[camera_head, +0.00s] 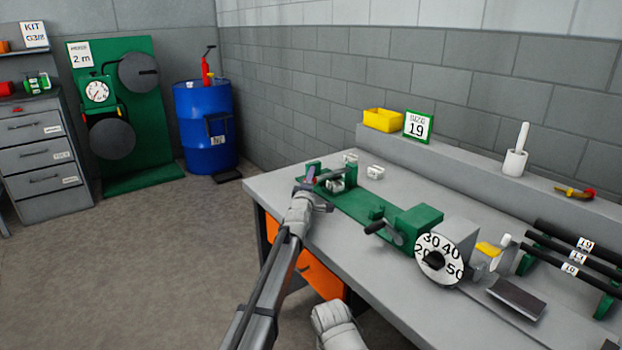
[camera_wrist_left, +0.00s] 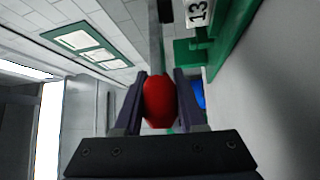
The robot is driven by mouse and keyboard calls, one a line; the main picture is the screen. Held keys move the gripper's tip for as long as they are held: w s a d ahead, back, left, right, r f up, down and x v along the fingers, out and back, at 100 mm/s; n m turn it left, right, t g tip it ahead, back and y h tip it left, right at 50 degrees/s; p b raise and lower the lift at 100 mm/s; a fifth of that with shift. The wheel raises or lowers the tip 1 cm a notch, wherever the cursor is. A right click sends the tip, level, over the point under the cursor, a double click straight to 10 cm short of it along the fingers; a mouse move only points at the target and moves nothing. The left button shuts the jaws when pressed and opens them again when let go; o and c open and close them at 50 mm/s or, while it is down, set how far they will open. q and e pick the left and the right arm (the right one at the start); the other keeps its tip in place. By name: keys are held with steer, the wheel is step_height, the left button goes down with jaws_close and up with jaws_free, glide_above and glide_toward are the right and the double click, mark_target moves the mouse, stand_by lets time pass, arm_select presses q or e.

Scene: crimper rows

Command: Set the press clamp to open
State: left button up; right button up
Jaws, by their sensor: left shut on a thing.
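My left gripper (camera_head: 311,184) reaches over the near left end of the workbench. In the left wrist view, its two dark fingers (camera_wrist_left: 160,100) are shut on a red knob (camera_wrist_left: 160,103) at the end of a straight grey lever (camera_wrist_left: 155,50). The lever leads away toward green parts beside a tag reading 13. In the head view these belong to the left end of the long green machine (camera_head: 357,204), the likely press clamp, partly hidden by my gripper. My right gripper does not show.
The green machine carries a black-handled crank (camera_head: 377,227) and a numbered dial (camera_head: 437,262). White blocks (camera_head: 375,172) lie behind it. A yellow bin (camera_head: 383,119) and a white mortar (camera_head: 515,162) stand on the back ledge. Black bars (camera_head: 575,250) lie at right; a dark plate (camera_head: 516,299) lies in front.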

arm_select(q)
jaws_close()
stand_by(0.7)
